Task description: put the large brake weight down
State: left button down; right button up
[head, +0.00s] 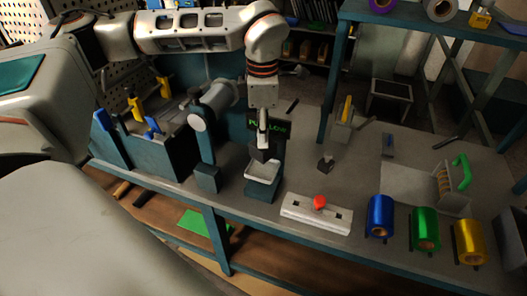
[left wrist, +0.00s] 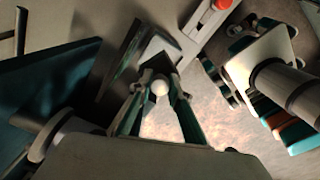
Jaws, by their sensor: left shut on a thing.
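My left gripper (head: 263,143) points down over a white tray (head: 263,171) that stands on a teal block at the bench's front. It is shut on a weight, seen as a dark block (head: 259,154) under the fingers in the head view. In the left wrist view the gripper (left wrist: 159,92) has its fingers on either side of a pale round knob (left wrist: 160,87). The weight is partly hidden by the fingers, and I cannot tell whether it touches the tray. A smaller dark weight (head: 325,163) stands on the bench to the right.
A light block with a red knob (head: 319,203) lies right of the tray. Blue (head: 380,216), green (head: 425,230) and gold (head: 469,243) foil rolls stand along the front edge. A dark display (head: 270,128) is just behind the gripper. Bare bench lies around the smaller weight.

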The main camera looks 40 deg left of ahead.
aim_at(263, 151)
pick_arm(q)
jog(key=shift+f, duration=0.75)
jog(key=shift+w+f+b, duration=0.1)
jog(key=shift+f+b, duration=0.25)
jog(key=shift+f, duration=1.75)
jog(key=c, duration=1.9)
grip_release()
jog(key=shift+f, duration=0.15)
notch_tip(263, 151, up, 12)
jog(key=shift+r+p, duration=0.1)
jog(key=shift+p, duration=0.75)
